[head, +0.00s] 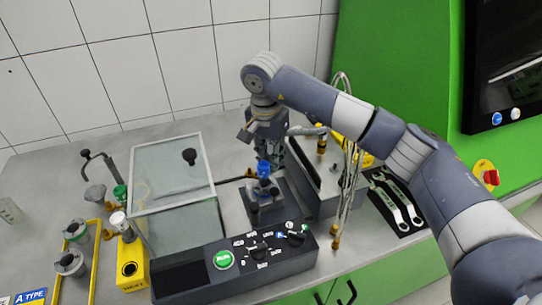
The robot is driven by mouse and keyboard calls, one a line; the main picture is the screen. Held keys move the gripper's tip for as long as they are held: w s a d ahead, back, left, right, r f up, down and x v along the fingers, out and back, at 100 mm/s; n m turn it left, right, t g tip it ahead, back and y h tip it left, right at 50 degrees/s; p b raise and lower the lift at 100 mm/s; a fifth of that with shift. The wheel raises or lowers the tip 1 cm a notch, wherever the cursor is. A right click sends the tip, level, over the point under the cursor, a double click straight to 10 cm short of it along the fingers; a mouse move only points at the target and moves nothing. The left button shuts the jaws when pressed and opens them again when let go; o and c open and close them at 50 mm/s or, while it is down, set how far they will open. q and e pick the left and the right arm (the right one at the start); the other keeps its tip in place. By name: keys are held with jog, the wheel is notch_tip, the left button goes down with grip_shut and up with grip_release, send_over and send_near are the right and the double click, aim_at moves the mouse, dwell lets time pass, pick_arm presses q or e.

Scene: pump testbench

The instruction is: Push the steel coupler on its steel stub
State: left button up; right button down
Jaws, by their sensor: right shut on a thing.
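My right gripper (268,148) reaches down from the folded wrist, over the dark pump block (285,207) in the middle of the bench. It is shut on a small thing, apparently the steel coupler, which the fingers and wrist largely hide. A blue-topped fitting (264,169) stands on the block just below the fingers. The steel stub cannot be made out clearly; the gripper covers that area. Whether coupler and stub touch cannot be told. My left gripper is not in view.
A glass-lidded box (172,171) stands left of the block. A control panel with a green button (223,260) lies in front. Hoses (349,170) hang at the right, beside wrenches on a black mat (382,207). Yellow-framed containers (93,270) stand far left.

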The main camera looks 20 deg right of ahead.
jog(key=shift+f, duration=0.15)
jog(key=c, duration=1.4)
grip_release()
jog(key=shift+r+p, duration=1.85)
jog(key=shift+r, duration=1.7)
